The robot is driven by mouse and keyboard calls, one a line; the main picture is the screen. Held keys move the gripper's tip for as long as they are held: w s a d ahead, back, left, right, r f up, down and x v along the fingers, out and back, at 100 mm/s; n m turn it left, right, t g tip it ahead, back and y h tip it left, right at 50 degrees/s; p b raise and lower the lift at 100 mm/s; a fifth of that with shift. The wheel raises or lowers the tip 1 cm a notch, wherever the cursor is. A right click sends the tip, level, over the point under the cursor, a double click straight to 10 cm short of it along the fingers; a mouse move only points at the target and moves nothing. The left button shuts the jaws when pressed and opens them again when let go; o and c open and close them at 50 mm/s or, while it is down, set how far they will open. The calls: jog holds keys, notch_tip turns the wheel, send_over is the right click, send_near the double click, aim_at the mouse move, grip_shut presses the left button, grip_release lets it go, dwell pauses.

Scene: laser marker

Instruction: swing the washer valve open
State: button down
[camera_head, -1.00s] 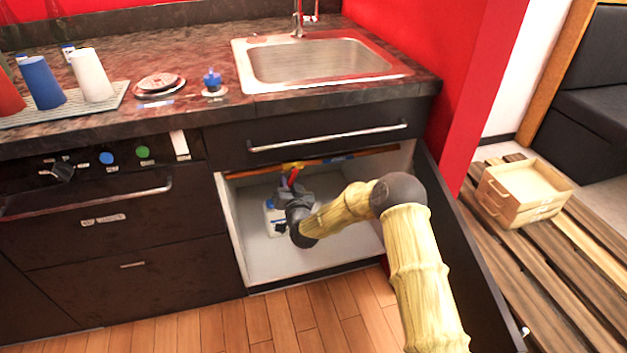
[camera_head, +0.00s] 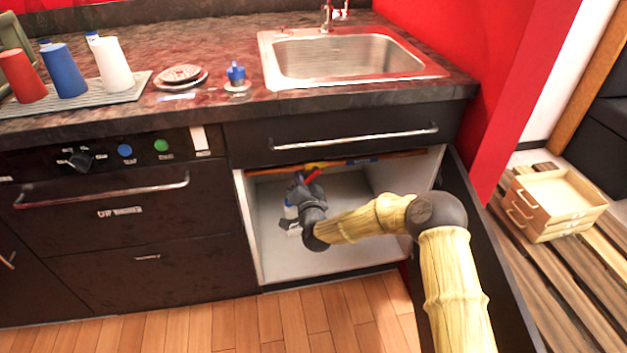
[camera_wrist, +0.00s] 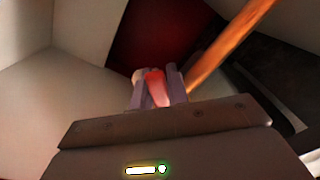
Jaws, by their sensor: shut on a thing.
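The washer valve (camera_head: 317,166) is a small yellow fitting on the copper pipe under the counter, inside the open sink cabinet. Its red handle (camera_head: 313,176) slants down and left from the fitting. My gripper (camera_head: 299,184) is at the handle's lower end, below and left of the fitting. In the wrist view, the red handle (camera_wrist: 156,88) sits between the two fingers of my gripper (camera_wrist: 158,92), which is shut on it. My wrist and the gripper hide part of the cabinet's inside.
The cabinet's open door (camera_head: 490,270) stands to the right of my arm. The cabinet's white side wall (camera_head: 250,225) is close on the left. The sink drawer handle (camera_head: 355,136) is above.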

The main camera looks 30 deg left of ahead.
jog(key=shift+r, duration=0.1)
jog(key=c, duration=1.4)
grip_release()
jog(key=shift+o, duration=0.2)
jog(key=shift+w, duration=0.1)
